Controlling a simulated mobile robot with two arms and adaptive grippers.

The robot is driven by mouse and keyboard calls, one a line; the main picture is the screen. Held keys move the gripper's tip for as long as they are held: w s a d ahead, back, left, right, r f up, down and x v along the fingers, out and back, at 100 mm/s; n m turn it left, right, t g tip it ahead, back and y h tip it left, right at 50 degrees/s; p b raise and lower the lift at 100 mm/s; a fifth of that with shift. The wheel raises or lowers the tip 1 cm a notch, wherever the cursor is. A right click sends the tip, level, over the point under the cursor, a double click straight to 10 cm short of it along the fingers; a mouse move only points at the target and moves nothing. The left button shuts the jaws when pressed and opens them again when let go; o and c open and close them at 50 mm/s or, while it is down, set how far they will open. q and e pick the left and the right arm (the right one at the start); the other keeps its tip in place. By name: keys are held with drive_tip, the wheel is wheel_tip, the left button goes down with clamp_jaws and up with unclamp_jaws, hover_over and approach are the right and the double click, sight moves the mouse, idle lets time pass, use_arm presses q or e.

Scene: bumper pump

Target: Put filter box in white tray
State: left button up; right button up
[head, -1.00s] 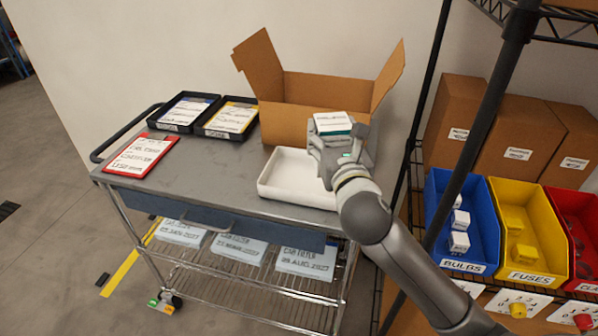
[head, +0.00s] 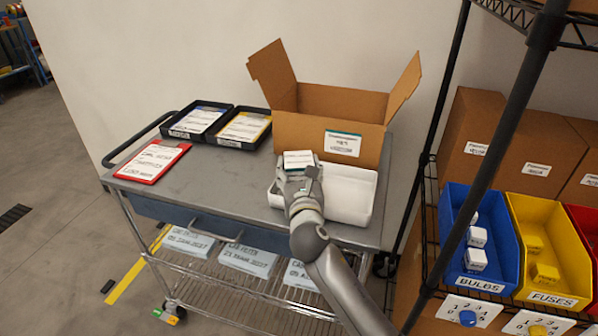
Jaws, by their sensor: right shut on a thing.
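The filter box (head: 298,158) is a small box with a white top, held in my right gripper (head: 299,172). My right gripper is shut on it, over the left part of the white tray (head: 352,207). The white tray is a shallow rectangular tray on the cart top, in front of the open cardboard box. The gripper and arm hide the tray's left middle part. I cannot tell whether the filter box touches the tray. My left gripper is not in view.
The open cardboard box (head: 300,131) stands behind the tray. Two black trays (head: 243,127) with papers and a red clipboard (head: 152,162) lie on the cart's left. A shelf with blue (head: 451,205) and yellow bins (head: 575,250) is at right. The cart's (head: 220,179) middle is clear.

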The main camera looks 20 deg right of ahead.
idle(0.3)
drive_tip(key=o, duration=1.3)
drive_tip(key=shift+f, duration=0.2)
drive_tip(key=shift+o, duration=0.2)
drive_tip(key=shift+r, duration=0.1)
drive_tip(key=shift+s, duration=0.25)
drive_tip(key=s+a, duration=0.2)
drive_tip(key=s, duration=0.9)
drive_tip(key=shift+s+a, duration=0.15)
drive_tip(key=shift+s, duration=0.05)
